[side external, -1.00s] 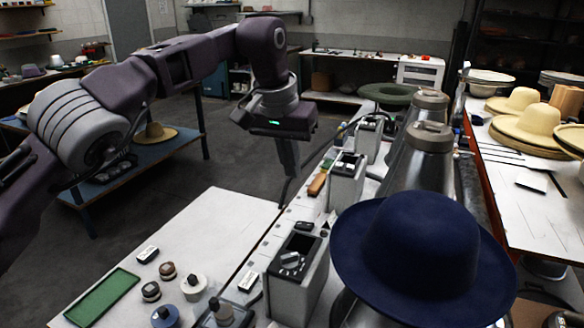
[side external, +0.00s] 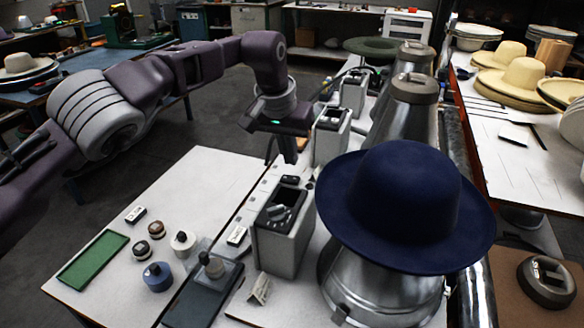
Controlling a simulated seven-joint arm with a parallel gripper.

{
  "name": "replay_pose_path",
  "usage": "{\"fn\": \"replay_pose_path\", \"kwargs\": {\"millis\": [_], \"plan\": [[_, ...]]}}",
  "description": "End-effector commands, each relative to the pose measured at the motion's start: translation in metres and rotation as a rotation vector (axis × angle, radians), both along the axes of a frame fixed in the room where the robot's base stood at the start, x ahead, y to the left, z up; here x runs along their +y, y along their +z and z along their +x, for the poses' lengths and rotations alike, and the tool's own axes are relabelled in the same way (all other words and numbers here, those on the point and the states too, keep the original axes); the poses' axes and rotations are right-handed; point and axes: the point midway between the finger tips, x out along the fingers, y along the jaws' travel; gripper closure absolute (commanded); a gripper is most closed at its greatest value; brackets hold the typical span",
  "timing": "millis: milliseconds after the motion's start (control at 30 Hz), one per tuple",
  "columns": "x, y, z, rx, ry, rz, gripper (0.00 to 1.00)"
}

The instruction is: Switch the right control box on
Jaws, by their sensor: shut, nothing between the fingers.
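Three grey control boxes stand in a row along the bench: a near one (side external: 280,245), a middle one (side external: 331,138) and a far one (side external: 353,92). The near box has a dark top panel with a grey knob or lever (side external: 278,212); its setting is too small to tell. I cannot tell for sure from this view which box is the right one. My gripper (side external: 279,160) is shut and empty, pointing down above the bench, left of the middle box and beyond the near box. It appears apart from the near box.
A navy hat (side external: 400,205) sits on a metal press just right of the near box. Another metal cone (side external: 405,125) stands behind it. A stamp stand (side external: 212,265), small pots (side external: 157,277) and a green tray (side external: 93,258) lie front left. The white tabletop (side external: 190,195) has clear room.

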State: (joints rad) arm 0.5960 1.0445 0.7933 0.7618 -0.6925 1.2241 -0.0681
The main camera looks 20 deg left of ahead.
Motion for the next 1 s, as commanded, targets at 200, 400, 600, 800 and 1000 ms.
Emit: {"fn": "replay_pose_path", "kwargs": {"millis": [200,400,600,800,1000], "plan": [[-0.004,-0.031,-0.001,0.002,-0.002,0.002,1.00],[-0.005,-0.038,-0.001,0.000,0.000,-0.001,1.00],[-0.005,-0.037,-0.001,0.000,0.000,-0.001,1.00],[-0.008,-0.043,0.000,0.000,0.000,0.001,1.00],[-0.006,-0.044,-0.001,0.002,0.000,0.002,1.00]]}}
